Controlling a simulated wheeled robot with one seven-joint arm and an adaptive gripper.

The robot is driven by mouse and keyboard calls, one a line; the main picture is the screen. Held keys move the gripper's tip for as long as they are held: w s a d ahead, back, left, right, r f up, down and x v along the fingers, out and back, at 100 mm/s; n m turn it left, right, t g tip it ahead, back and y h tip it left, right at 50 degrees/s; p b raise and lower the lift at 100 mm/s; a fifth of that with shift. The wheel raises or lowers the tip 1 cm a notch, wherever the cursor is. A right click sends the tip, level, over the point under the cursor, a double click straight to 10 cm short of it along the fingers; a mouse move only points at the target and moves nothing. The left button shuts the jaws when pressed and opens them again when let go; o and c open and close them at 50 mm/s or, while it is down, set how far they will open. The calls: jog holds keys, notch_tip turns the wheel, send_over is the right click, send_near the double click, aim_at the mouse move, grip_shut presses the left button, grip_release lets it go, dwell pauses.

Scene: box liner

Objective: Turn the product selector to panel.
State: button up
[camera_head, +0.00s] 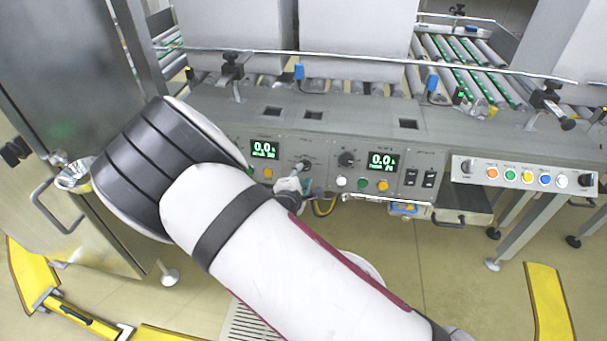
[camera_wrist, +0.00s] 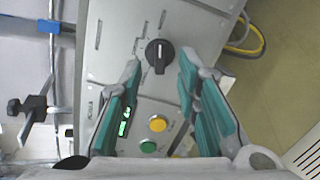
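A black rotary knob (camera_wrist: 159,52) on the grey control panel (camera_wrist: 112,45) shows in the wrist view, its grip bar running roughly up and down. The labels around it are too small to read. In the head view a black knob (camera_head: 305,166) sits at the right of the left display. My gripper (camera_wrist: 160,66) is open, its two teal fingers on either side of the knob with gaps to both. Contact with the panel cannot be told. In the head view my gripper (camera_head: 291,186) is small and partly hidden by my arm.
Yellow (camera_wrist: 158,124) and green (camera_wrist: 148,146) buttons and a lit display (camera_wrist: 124,122) lie between the fingers, nearer the wrist. A second knob (camera_head: 346,159), display (camera_head: 383,161) and black switches (camera_head: 429,179) stand to the right. A rail (camera_head: 370,60) runs above the panel.

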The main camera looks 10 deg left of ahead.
aim_at(304, 169)
jog(key=shift+b+x, duration=0.45)
jog(key=shift+x, duration=1.55)
jog(key=shift+c, duration=0.2)
grip_shut()
